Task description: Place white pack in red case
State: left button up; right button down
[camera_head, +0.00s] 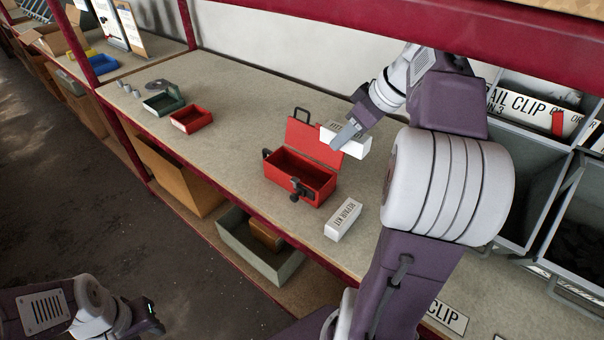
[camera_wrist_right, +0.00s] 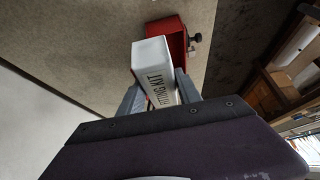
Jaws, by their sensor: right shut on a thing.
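The red case (camera_head: 297,178) stands open on the workbench, its lid raised at the back and its inside empty as far as I can see. My right gripper (camera_head: 346,136) is shut on a white pack (camera_head: 350,146), held above and to the right of the case, beside the raised lid. In the right wrist view the pack (camera_wrist_right: 152,60) sits between the fingers (camera_wrist_right: 158,92), with the red case (camera_wrist_right: 168,36) behind it. A second white pack (camera_head: 343,219) lies on the bench in front of the case. My left gripper (camera_head: 150,318) is low at the left, off the bench; its fingers are unclear.
A small red bin (camera_head: 191,119) and a green bin (camera_head: 164,102) stand on the bench to the left. Grey crates (camera_head: 530,180) are at the right. A red shelf beam (camera_head: 420,30) crosses above. The bench between bins and case is clear.

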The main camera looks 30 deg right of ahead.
jog(key=shift+w+a+f+b, duration=0.2)
jog(key=shift+w+a+f, duration=0.15)
jog(key=shift+a, duration=0.15)
jog(key=shift+w+a+f+b, duration=0.2)
jog(key=shift+w+a+f, duration=0.1)
jog(key=shift+a, duration=0.15)
jog(key=w+a+f+b, duration=0.1)
jog(key=w+f, duration=0.1)
jog(key=f, duration=0.1)
jog(key=w+a+f+b, duration=0.1)
jog(key=w+a+f, duration=0.1)
jog(key=w+f, duration=0.1)
jog(key=w+a+f+b, duration=0.1)
jog(key=w+f, duration=0.2)
jog(key=shift+a+f+b, duration=0.35)
jog(key=shift+a, duration=0.05)
jog(key=shift+w, duration=0.15)
jog(key=shift+f+b, duration=0.4)
jog(key=shift+f, duration=0.15)
jog(key=c, duration=1.1)
grip_release()
